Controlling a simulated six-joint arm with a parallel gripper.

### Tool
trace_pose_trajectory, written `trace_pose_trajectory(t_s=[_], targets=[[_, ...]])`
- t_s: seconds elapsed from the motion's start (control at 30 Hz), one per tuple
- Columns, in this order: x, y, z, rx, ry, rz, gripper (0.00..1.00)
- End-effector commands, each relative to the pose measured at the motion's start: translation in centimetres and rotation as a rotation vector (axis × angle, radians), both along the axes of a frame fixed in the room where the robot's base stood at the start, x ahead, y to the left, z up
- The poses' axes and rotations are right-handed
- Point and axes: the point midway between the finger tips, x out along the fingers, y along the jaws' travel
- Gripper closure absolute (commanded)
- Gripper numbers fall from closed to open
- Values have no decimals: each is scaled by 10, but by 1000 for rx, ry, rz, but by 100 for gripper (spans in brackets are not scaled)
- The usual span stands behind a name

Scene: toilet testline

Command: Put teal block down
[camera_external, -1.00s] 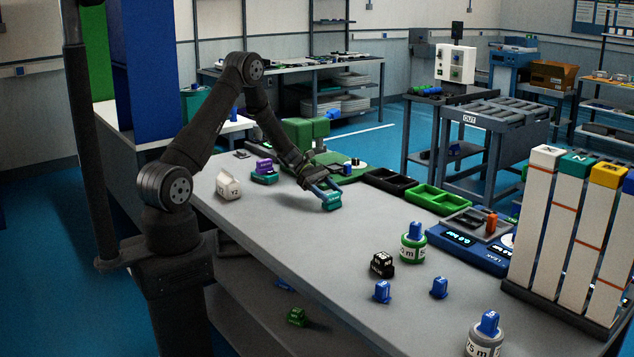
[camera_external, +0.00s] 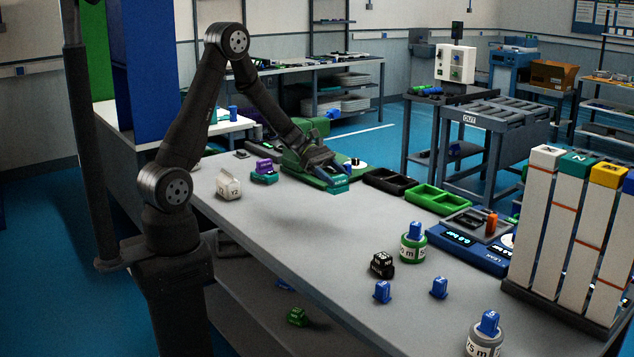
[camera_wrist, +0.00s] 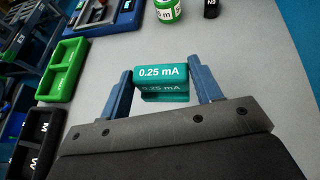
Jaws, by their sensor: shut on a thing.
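The teal block (camera_wrist: 162,82) reads "0.25 mA" in the wrist view and sits between the two blue fingers of my gripper (camera_wrist: 162,90). My gripper is shut on it. In the external view my gripper (camera_external: 336,178) holds the teal block (camera_external: 337,184) near the front corner of the green fixture plate (camera_external: 298,172). Whether the block touches the table below it, I cannot tell.
A purple and teal block (camera_external: 264,172) and a white Y2 carton (camera_external: 228,186) stand to the left. A black tray (camera_external: 390,183) and a green tray (camera_external: 442,199) lie along the back edge. The table middle (camera_external: 310,230) is clear.

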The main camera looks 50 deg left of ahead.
Motion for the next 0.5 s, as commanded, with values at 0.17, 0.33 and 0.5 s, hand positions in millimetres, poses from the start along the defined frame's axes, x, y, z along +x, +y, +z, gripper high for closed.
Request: trace_pose_trajectory(t_s=[0.17,0.33,0.5], targets=[[-2,-3,3,0,-1,0,70],[-1,-2,20,0,-5,0,70],[-1,-2,50,1,-7,0,70]])
